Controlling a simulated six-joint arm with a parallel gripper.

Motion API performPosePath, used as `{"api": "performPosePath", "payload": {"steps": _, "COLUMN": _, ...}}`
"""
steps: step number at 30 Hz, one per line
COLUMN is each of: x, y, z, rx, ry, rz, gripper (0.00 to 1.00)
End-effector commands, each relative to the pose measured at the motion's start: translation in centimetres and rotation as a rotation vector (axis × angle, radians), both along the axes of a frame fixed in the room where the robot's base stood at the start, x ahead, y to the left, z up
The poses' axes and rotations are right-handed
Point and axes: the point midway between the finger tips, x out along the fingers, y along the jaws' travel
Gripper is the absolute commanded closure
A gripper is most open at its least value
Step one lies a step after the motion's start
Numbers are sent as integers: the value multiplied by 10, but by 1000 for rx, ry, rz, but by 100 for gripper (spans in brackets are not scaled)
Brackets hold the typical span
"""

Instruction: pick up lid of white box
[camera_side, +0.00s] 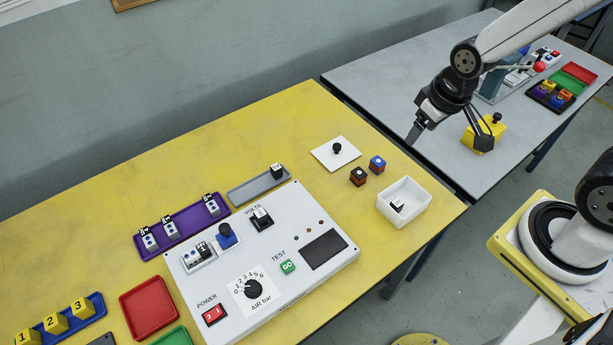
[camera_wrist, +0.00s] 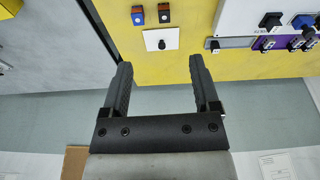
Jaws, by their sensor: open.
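The white lid (camera_side: 335,154) is a flat square plate with a black knob (camera_side: 337,147) in its middle. It lies flat on the yellow table, and it also shows in the wrist view (camera_wrist: 153,37), ahead of and between the fingers. The white box (camera_side: 405,203) stands open to the right of the lid, near the table's edge, with a small white and black block (camera_side: 397,205) inside. My gripper (camera_side: 447,140) is open and empty, held in the air to the right of the lid, apart from it. In the wrist view the two fingers (camera_wrist: 158,72) are spread wide.
A grey tray (camera_side: 258,187) and a white control panel (camera_side: 262,255) lie to the left. A yellow block (camera_side: 484,134) stands on the grey table.

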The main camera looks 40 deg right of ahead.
Motion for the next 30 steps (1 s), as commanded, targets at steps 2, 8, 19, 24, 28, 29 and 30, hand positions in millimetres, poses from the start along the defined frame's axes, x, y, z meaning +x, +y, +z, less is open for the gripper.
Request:
{"api": "performPosePath", "payload": {"steps": 2, "x": 9, "y": 0, "z": -1, "rx": -9, "ry": 7, "rz": 38, "gripper": 21}}
{"api": "performPosePath", "payload": {"steps": 8, "x": 45, "y": -1, "z": -9, "rx": -45, "ry": 34, "rz": 205, "gripper": 21}}
{"api": "performPosePath", "payload": {"steps": 19, "x": 124, "y": -3, "z": -43, "rx": -111, "ry": 93, "rz": 614, "gripper": 21}}
{"api": "performPosePath", "payload": {"steps": 24, "x": 157, "y": -4, "z": -66, "rx": -134, "ry": 118, "rz": 803, "gripper": 21}}
{"api": "performPosePath", "payload": {"steps": 28, "x": 179, "y": -5, "z": -86, "rx": -148, "ry": 135, "rz": 950, "gripper": 21}}
{"api": "performPosePath", "payload": {"steps": 29, "x": 184, "y": -5, "z": -91, "rx": -151, "ry": 138, "rz": 983, "gripper": 21}}
{"api": "performPosePath", "payload": {"steps": 30, "x": 190, "y": -5, "z": -98, "rx": -154, "ry": 142, "rz": 1029, "gripper": 21}}
